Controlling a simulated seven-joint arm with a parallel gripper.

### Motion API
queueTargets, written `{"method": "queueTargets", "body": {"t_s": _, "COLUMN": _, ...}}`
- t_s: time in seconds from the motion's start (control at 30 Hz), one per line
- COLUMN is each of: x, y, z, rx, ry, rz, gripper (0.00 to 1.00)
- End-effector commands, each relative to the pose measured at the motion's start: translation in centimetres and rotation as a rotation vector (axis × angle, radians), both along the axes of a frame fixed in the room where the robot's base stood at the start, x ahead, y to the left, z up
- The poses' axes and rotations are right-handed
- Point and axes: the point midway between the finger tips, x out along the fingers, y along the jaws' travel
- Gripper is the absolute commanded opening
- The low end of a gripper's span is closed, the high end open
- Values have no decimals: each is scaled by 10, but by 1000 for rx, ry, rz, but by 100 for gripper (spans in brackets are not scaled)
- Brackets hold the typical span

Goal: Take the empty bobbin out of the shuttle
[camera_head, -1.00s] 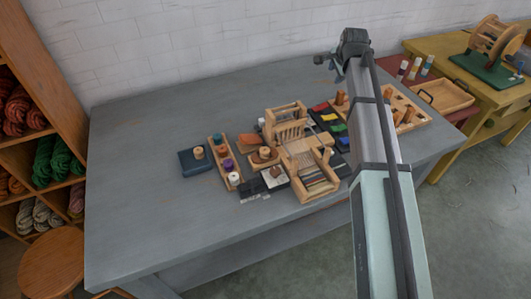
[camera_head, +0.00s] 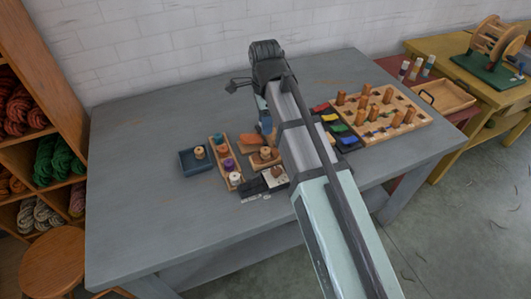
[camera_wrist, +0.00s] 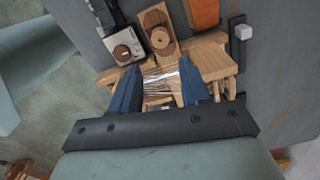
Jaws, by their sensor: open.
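The shuttle is a small wooden block (camera_wrist: 153,17) near the top of the wrist view, with a round wooden bobbin (camera_wrist: 160,37) set in it. In the head view the shuttle (camera_head: 257,163) and its bobbin (camera_head: 265,153) lie just left of my arm. My gripper (camera_wrist: 158,66) is open and empty, its two blue fingers apart over the loom's threads in the wrist view. The bobbin lies beyond the fingertips, apart from them. In the head view my gripper (camera_head: 266,127) is partly hidden by my wrist and arm.
A grey square with a round knob (camera_wrist: 122,46) and an orange piece (camera_wrist: 205,14) flank the shuttle. The loom (camera_wrist: 215,62) is close beneath my fingers. A spool rack (camera_head: 222,172) and dark blue tray (camera_head: 186,167) stand left; a peg board (camera_head: 405,107) stands right. The table's left is clear.

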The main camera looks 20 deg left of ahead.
Motion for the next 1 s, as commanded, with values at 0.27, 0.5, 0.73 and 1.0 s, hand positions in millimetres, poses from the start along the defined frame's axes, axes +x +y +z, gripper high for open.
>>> {"method": "queueTargets", "body": {"t_s": 0.27, "x": -1, "y": -1, "z": -43, "rx": -1, "ry": 1, "rz": 1, "gripper": 46}}
{"method": "queueTargets", "body": {"t_s": 0.5, "x": 0, "y": -1, "z": -65, "rx": 1, "ry": -1, "rz": 1, "gripper": 46}}
{"method": "queueTargets", "body": {"t_s": 0.73, "x": 1, "y": -1, "z": -71, "rx": 1, "ry": -1, "rz": 1, "gripper": 46}}
{"method": "queueTargets", "body": {"t_s": 1.0, "x": 1, "y": -2, "z": -96, "rx": -1, "ry": 1, "rz": 1, "gripper": 46}}
